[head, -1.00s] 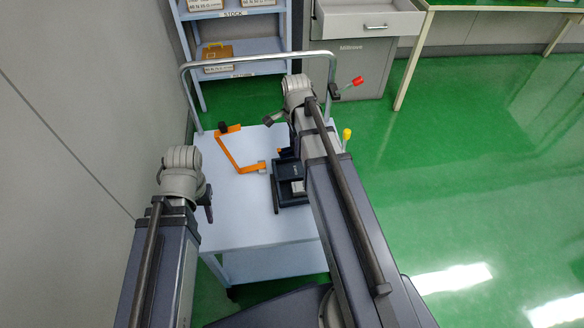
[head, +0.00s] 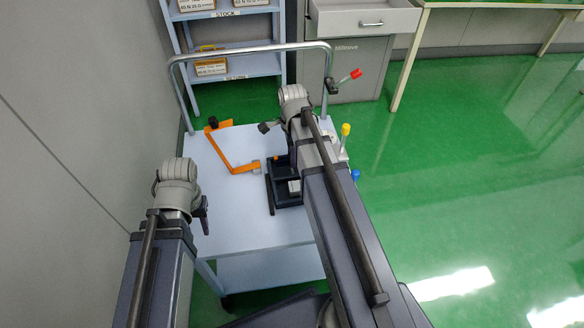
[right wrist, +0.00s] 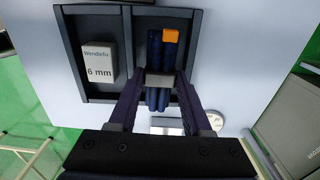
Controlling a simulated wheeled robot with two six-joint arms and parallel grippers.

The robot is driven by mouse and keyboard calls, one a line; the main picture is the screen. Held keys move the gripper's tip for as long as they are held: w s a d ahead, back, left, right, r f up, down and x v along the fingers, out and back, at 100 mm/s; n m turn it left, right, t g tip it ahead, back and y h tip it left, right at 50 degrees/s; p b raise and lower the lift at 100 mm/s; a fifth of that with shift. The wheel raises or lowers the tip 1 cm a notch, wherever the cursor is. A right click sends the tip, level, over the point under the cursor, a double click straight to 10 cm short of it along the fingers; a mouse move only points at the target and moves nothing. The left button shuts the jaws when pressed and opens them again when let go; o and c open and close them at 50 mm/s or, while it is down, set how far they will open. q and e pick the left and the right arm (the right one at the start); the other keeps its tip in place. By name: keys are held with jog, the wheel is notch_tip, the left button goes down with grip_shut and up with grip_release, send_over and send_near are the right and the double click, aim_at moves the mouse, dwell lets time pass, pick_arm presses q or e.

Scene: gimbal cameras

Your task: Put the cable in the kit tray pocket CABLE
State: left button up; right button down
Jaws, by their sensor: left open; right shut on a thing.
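The cable (right wrist: 168,50) is a dark blue bundle with an orange end. My right gripper (right wrist: 160,82) is shut on it at a grey band. In the right wrist view the bundle lies over the right-hand pocket of the dark kit tray (right wrist: 124,45); I cannot tell whether it touches the pocket floor. No CABLE label is readable. In the head view the tray (head: 271,196) is on the cart, partly behind my right arm, and the cable's orange end (head: 277,157) shows at its far part. My left gripper (head: 203,213) is open and empty over the cart's left side.
A white box marked 6 mm (right wrist: 99,62) sits in the tray's left-hand pocket. The cart's rail (head: 250,48) is behind. The cart's near left surface is clear.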

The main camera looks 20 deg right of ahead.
pick_arm(q)
jog(key=shift+f+b, duration=1.8)
pick_arm(e)
jog(key=shift+f, duration=1.8)
pick_arm(q)
jog(key=shift+f, duration=0.1)
pick_arm(e)
jog(key=shift+f, duration=0.1)
pick_arm(q)
jog(key=shift+f, duration=0.15)
pick_arm(e)
jog(key=shift+f, duration=0.15)
jog(key=c, duration=0.6)
grip_release()
pick_arm(q)
jog(key=shift+r, duration=0.2)
